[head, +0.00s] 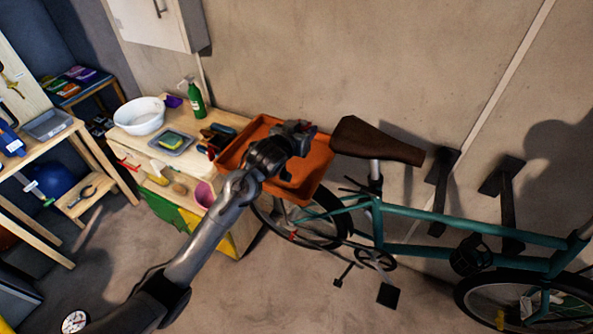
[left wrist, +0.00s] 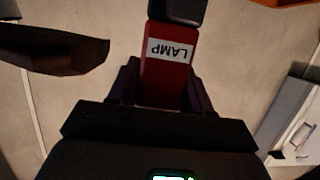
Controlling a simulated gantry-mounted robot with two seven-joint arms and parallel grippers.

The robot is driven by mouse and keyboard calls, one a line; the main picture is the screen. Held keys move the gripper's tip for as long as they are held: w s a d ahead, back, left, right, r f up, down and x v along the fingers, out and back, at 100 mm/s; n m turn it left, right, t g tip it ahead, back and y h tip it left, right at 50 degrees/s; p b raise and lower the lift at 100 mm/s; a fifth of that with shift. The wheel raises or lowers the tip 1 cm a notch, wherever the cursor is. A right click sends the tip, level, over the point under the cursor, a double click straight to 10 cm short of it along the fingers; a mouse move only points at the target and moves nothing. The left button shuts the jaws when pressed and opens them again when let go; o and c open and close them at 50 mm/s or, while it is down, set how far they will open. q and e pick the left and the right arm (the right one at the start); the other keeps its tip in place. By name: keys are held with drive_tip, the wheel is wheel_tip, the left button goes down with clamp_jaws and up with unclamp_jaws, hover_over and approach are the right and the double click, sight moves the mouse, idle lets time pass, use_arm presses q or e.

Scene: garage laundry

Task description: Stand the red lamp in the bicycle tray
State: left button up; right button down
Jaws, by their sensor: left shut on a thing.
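My left gripper (head: 288,143) is over the orange bicycle tray (head: 320,158), which sits behind the brown saddle. In the left wrist view the gripper (left wrist: 163,82) is shut on the red lamp (left wrist: 168,77). The lamp has a white label reading LAMP, upside down in that view, and a black end. In the head view my gripper and arm largely hide the lamp and cover the middle of the tray. I cannot tell whether the lamp touches the tray. My right gripper is not in view.
The saddle (head: 372,140) and teal bicycle frame (head: 430,229) are right of the tray. A wooden bench (head: 233,119) at left bears a white bowl (head: 139,116), green spray bottle (head: 196,103) and pink cup (head: 204,194). The wall is close behind; a white cabinet (head: 155,22) hangs above.

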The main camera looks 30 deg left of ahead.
use_arm(q)
drive_tip(key=shift+d+f, duration=0.4)
drive_tip(key=shift+d, duration=0.05)
drive_tip(key=shift+s+a+f+b, duration=0.15)
drive_tip(key=shift+a+f+b, duration=0.15)
drive_tip(key=shift+a+f, duration=2.5)
drive_tip(key=shift+s+a+f+b, duration=0.15)
drive_tip(key=shift+a+f+b, duration=0.15)
drive_tip(key=shift+a+f, duration=2.5)
drive_tip(key=shift+a+r, duration=0.2)
drive_tip(key=shift+f, duration=0.15)
drive_tip(key=o, duration=1.1)
drive_tip(key=shift+o, duration=0.2)
